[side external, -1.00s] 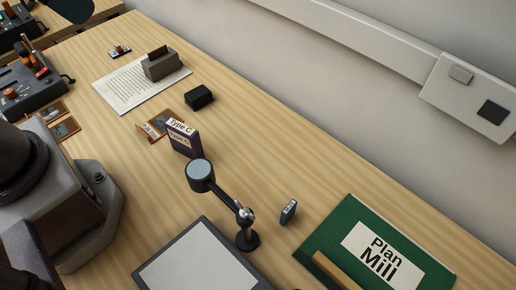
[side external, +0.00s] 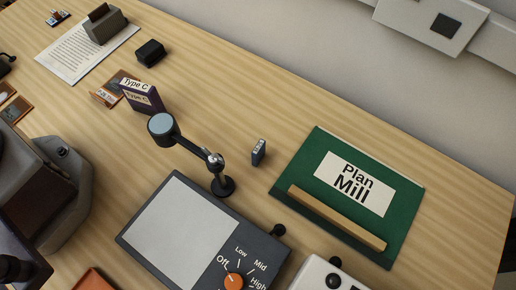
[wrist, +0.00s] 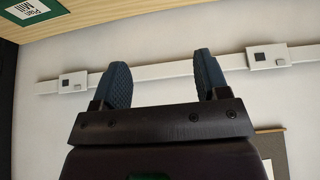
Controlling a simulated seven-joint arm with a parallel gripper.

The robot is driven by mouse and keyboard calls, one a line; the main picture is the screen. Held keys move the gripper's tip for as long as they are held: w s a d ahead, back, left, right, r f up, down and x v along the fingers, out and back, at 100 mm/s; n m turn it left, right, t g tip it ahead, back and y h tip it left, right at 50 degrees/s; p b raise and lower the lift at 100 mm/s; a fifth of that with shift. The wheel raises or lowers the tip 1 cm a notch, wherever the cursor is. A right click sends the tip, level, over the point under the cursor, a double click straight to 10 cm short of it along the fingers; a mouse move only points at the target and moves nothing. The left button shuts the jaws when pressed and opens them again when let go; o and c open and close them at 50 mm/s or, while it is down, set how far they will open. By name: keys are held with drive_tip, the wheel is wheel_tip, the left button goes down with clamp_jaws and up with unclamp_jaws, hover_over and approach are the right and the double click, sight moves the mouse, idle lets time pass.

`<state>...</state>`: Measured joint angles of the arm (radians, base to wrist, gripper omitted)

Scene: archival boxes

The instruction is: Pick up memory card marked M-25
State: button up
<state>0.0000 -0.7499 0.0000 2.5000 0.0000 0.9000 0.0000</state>
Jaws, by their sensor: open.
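A small dark upright card-like item (side external: 259,152) stands on the wooden desk in the side external view, left of the green folder. It may be a memory card, but I cannot read M-25 on it. Another small item (side external: 58,18) with light and dark parts lies at the top left, too small to read. My gripper (wrist: 160,72) shows in the wrist view with its two blue ribbed fingers wide apart and nothing between them. It faces the wall, and no card shows in that view. The fingers are not visible in the side external view.
A jointed magnifier stand (side external: 222,186) rises left of the small upright item. A green "Plan Mill" folder (side external: 318,150) with a wooden bar (side external: 335,217) lies to its right. A light panel with a dial (side external: 143,236) is in front. Purple "Type C" boxes (side external: 143,98) stand farther left.

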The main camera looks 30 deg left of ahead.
drive_tip(key=w+d+f+n+g+h, duration=0.2)
drive_tip(key=d+f+h, duration=0.1)
drive_tip(key=d, duration=0.3)
drive_tip(key=w+d+f+n+g+h, duration=0.1)
drive_tip(key=w+d+f+g+h, duration=0.15)
drive_tip(key=d, duration=0.25)
drive_tip(key=n+h, duration=0.8)
drive_tip(key=n, duration=0.7)
hover_over(259, 147)
drive_tip(key=a, duration=0.3)
wheel_tip(259, 147, down, 18)
drive_tip(key=shift+n, duration=0.5)
wheel_tip(259, 147, down, 8)
drive_tip(key=shift+s+d+r, duration=0.1)
drive_tip(key=shift+s, duration=0.05)
drive_tip(key=x, duration=0.5)
drive_tip(key=shift+c, duration=0.5)
drive_tip(key=c, duration=0.9)
